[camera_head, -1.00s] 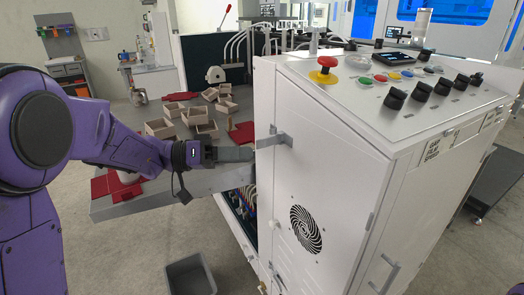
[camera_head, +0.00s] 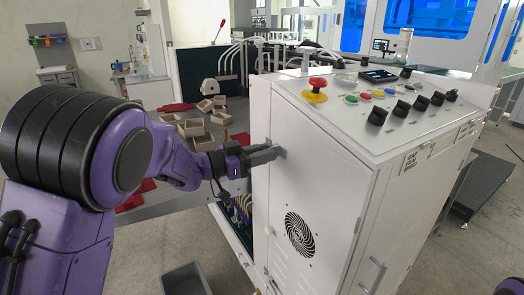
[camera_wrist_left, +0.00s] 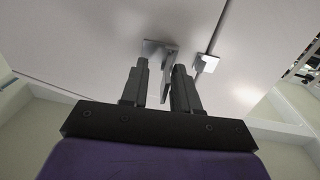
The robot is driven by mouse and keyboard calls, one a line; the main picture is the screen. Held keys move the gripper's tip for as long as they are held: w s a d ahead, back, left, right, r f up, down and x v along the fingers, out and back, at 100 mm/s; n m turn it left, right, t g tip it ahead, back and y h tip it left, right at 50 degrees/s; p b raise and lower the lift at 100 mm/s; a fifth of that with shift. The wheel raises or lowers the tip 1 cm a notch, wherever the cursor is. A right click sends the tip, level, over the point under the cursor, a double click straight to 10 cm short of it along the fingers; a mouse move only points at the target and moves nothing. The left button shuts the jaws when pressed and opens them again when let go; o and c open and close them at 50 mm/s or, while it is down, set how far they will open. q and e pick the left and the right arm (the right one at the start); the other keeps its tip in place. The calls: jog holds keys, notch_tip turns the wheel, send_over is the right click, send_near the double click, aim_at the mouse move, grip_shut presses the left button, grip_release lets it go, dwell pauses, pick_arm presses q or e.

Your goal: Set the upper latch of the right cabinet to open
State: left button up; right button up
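The white cabinet (camera_head: 335,150) stands right of centre in the head view. Its upper latch sits on the door's upper left edge; a small grey part (camera_head: 277,146) shows behind the gripper. In the left wrist view the latch's metal bracket and lever (camera_wrist_left: 160,48) lie on the white panel beside a seam. A small metal catch (camera_wrist_left: 207,64) is across the seam. My left gripper (camera_head: 268,154) is at the latch. In the wrist view its fingers (camera_wrist_left: 160,72) are apart, with the latch lever between them, near the right finger. My right gripper is not in view.
A control panel with a red knob (camera_head: 316,88) and several black switches tops the cabinet. A door handle (camera_head: 371,274) is lower right. A grey bin (camera_head: 187,279) stands on the floor below my arm. Several small boxes (camera_head: 190,127) lie on the table behind.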

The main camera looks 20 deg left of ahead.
pick_arm(q)
jog(key=shift+w+f, duration=0.25)
jog(key=shift+w, duration=0.05)
grip_shut()
jog(key=shift+a, duration=0.1)
jog(key=shift+w+h, duration=0.1)
jog(key=shift+h, duration=0.2)
jog(key=m+g+h, duration=0.1)
jog(key=g, duration=0.1)
jog(key=m+g+h, duration=0.1)
jog(key=m+g, duration=0.1)
jog(key=w+a+m+g+h, duration=0.1)
jog(key=m+g+h, duration=0.1)
jog(key=shift+r+g+b, duration=0.2)
jog(key=shift+g+b, duration=0.15)
jog(key=shift+g, duration=0.05)
jog(key=shift+r, duration=0.15)
